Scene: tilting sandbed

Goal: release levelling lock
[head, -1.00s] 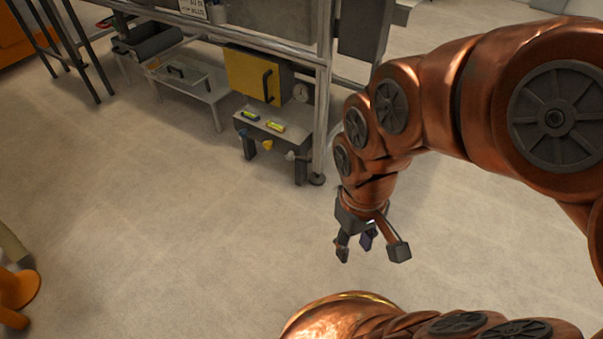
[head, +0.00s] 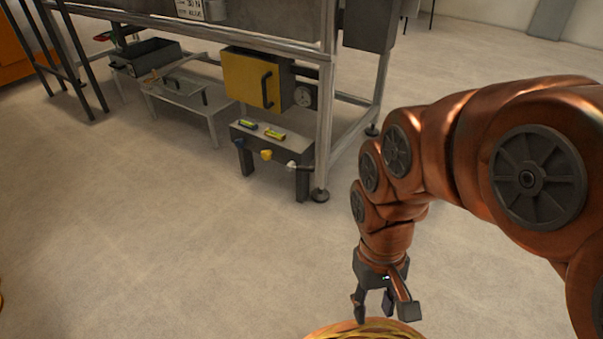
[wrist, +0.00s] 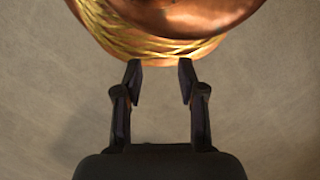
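A small dark bench (head: 268,143) stands under the frame and carries two small level vials, one (head: 248,123) at left and one (head: 274,134) at right. Along its front edge are a blue knob (head: 239,143), a yellow knob (head: 266,155) and a pale-tipped lever (head: 293,166). I cannot tell which of these is the levelling lock. My gripper (head: 384,306) hangs low at the right of the head view, well apart from the bench. It is open and empty; in the wrist view its fingers (wrist: 160,80) stand apart with only floor between them.
A yellow box with a black handle (head: 250,80) and a round gauge (head: 304,97) hang above the bench. A metal frame leg (head: 323,130) stands just right of it. A low grey table (head: 187,98) is to the left. The floor in front is clear.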

